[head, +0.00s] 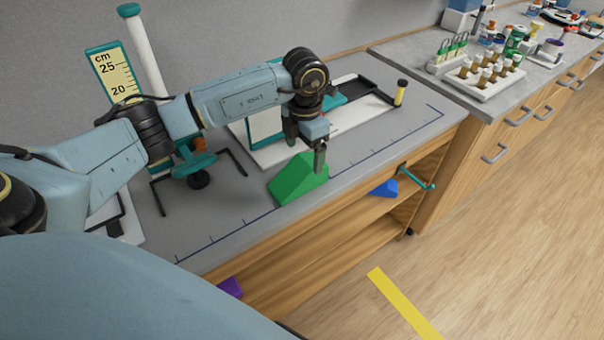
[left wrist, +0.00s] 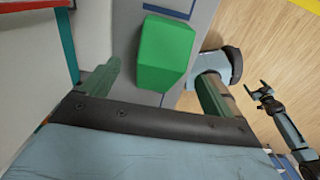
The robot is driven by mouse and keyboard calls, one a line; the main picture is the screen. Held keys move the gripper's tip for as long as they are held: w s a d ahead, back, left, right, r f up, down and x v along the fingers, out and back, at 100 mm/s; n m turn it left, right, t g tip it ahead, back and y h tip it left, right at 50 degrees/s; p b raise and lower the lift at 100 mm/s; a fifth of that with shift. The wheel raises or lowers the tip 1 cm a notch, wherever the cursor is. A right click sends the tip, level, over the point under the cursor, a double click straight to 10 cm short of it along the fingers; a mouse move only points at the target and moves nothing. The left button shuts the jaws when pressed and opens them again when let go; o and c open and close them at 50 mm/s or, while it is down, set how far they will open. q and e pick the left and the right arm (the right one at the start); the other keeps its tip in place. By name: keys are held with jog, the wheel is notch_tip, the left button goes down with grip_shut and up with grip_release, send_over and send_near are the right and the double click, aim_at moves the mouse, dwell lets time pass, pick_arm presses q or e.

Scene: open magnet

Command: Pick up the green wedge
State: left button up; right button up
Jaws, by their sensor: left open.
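The green wedge (head: 299,180) rests on the grey bench top near its front edge, on the blue marked line. My left gripper (head: 312,152) is open just above and behind it, with a fingertip overlapping the wedge's top edge in the head view. In the left wrist view the wedge (left wrist: 165,52) lies ahead of the open, empty left gripper (left wrist: 157,85), between the lines of the two fingers. Contact cannot be told. My right gripper (left wrist: 265,91) shows small over the floor in the left wrist view; its opening is too small to tell.
A white and teal apparatus (head: 265,155) stands behind the wedge. A ruler scale (head: 117,75) and white post (head: 143,55) stand at the left. A blue block (head: 383,188) and a purple block (head: 231,287) sit on the shelf below. A teal handle (head: 418,179) juts from the front.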

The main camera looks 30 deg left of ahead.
aim_at(304, 161)
pick_arm(q)
jog(key=shift+s+d+f+p, duration=0.1)
jog(key=shift+f+p, duration=0.25)
jog(key=shift+f, duration=2.7)
jog(key=c, duration=1.1)
jog(key=shift+r, duration=0.15)
